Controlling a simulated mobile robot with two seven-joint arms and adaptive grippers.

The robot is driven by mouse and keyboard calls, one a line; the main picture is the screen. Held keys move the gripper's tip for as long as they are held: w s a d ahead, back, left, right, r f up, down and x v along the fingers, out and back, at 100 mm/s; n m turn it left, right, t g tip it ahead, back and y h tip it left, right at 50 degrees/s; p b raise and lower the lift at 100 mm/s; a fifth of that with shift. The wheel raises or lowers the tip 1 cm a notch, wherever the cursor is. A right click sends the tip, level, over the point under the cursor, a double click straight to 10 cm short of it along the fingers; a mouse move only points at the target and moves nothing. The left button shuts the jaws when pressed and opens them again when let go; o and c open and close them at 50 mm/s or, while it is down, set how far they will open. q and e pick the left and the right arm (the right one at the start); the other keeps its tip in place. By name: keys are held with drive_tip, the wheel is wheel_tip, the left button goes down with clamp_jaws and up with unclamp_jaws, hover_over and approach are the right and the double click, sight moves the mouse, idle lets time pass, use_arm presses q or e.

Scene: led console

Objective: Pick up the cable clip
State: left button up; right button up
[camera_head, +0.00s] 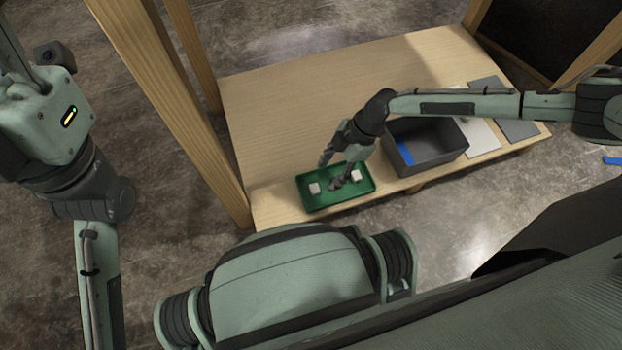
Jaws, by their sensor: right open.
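A green tray (340,204) sits at the front edge of the wooden table. In it are two small whitish pieces, a left one (314,188) and a right one (356,174). They are too small for me to tell which, if either, is the cable clip. My right gripper (329,174) is open over the tray, fingers pointing down, with its fingertips between and behind the two pieces. I see nothing held in it, and I cannot tell whether a fingertip touches the tray. My left arm runs down the left side, and its gripper is out of the picture.
A dark grey bin (436,163) with a blue patch inside stands right of the tray. Light and grey flat sheets (482,137) lie beyond it. The wooden table (275,110) is clear behind the tray. A wooden post (180,110) rises at its left.

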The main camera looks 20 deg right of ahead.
sight(318, 187)
drive_tip(key=shift+x, duration=0.95)
drive_tip(key=b+x, duration=0.2)
drive_tip(key=x, duration=0.3)
drive_tip(key=shift+r, duration=0.1)
drive_tip(key=c, duration=0.9)
